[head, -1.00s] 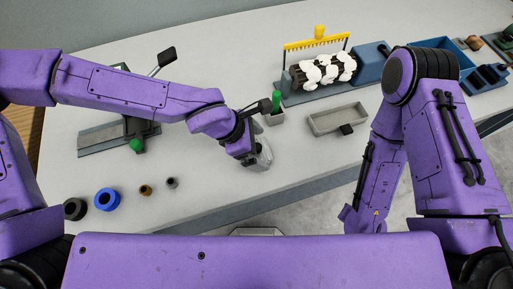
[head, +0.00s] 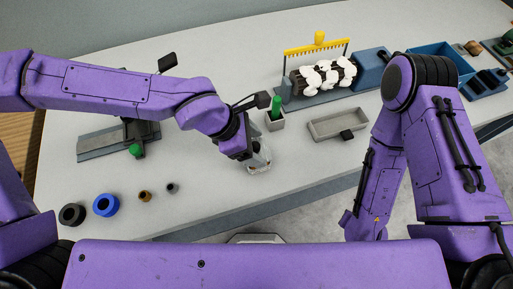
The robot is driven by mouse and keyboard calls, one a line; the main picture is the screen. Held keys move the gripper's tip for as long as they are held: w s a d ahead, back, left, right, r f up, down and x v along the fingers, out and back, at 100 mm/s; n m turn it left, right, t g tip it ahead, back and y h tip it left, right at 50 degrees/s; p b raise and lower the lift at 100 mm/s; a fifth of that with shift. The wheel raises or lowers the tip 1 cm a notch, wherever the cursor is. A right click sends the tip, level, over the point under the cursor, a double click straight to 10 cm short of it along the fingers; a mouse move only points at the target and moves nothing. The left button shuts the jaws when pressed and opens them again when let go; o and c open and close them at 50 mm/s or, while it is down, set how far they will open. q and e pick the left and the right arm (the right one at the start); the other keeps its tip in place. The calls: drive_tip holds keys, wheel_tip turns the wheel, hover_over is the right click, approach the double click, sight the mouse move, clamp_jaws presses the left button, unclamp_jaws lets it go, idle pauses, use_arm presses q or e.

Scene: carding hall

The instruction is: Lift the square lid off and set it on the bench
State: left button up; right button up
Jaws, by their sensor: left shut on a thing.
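My left gripper (head: 259,156) points down at the middle of the bench (head: 215,205), near its front edge. It is shut on a pale grey thing, which appears to be the square lid (head: 260,168). The gripper hides most of it, so its full outline does not show. I cannot tell whether it rests on something or hangs just above the bench top. My right arm comes down on the right, with its gripper out of sight.
A small box with a green object (head: 275,105) stands just behind my left gripper. A grey tray (head: 322,133) lies to its right. A blue ring (head: 105,205) and several small round pieces lie on the left. The front bench between them and my gripper is clear.

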use_arm(q)
drive_tip(key=s+a+r+b, duration=0.7)
drive_tip(key=a+r, duration=0.3)
drive_tip(key=shift+s+a, duration=0.3)
drive_tip(key=shift+s+a, duration=0.1)
drive_tip(key=shift+a+f, duration=0.1)
